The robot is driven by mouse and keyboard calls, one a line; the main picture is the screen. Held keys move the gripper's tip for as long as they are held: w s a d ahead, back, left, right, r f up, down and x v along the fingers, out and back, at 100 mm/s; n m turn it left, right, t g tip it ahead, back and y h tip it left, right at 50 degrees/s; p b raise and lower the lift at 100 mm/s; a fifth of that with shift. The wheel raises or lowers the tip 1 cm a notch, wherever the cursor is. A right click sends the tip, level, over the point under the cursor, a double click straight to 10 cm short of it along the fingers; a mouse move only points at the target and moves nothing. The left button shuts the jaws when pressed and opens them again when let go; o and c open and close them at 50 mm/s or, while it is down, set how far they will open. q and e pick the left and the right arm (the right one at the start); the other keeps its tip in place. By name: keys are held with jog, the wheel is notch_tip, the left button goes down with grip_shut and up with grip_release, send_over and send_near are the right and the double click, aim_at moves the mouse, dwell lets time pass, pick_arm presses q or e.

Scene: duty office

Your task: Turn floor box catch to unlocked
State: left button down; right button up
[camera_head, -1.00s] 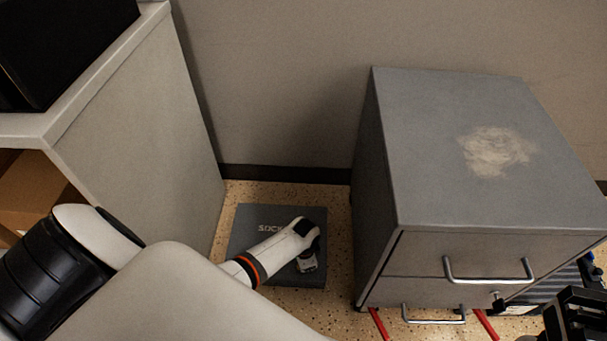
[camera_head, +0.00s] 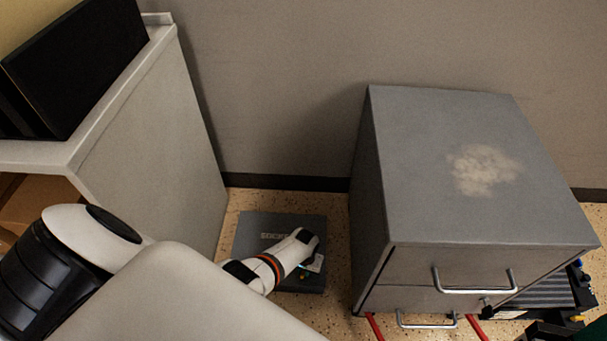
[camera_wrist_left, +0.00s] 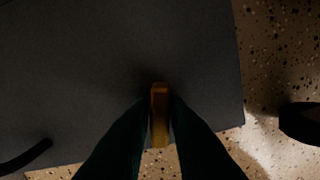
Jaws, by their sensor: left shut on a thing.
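The floor box (camera_head: 250,222) shows as a dark grey square lid with pale lettering, set in the speckled floor between the cabinets. My left gripper (camera_head: 306,268) reaches down to the lid's right side, and my wrist hides part of the lid. In the left wrist view, the dark fingers of my left gripper (camera_wrist_left: 160,120) are shut on a narrow orange-yellow catch (camera_wrist_left: 160,96) near the lid's edge. Its lower part is between the fingers. Which setting the catch is at cannot be told. A dark part, probably my right gripper (camera_head: 562,331), is cut off at the lower right corner.
A grey drawer cabinet (camera_head: 430,180) stands close to the right of the floor box. A pale cabinet (camera_head: 165,150) with a black object (camera_head: 75,70) on top stands to the left. The wall (camera_head: 270,90) is behind. Red strips (camera_head: 375,327) lie below the drawer cabinet.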

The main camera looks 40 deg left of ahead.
pick_arm(q)
jog(key=shift+n, duration=1.5)
jog(key=c, duration=1.4)
grip_release()
jog(key=shift+o, duration=0.2)
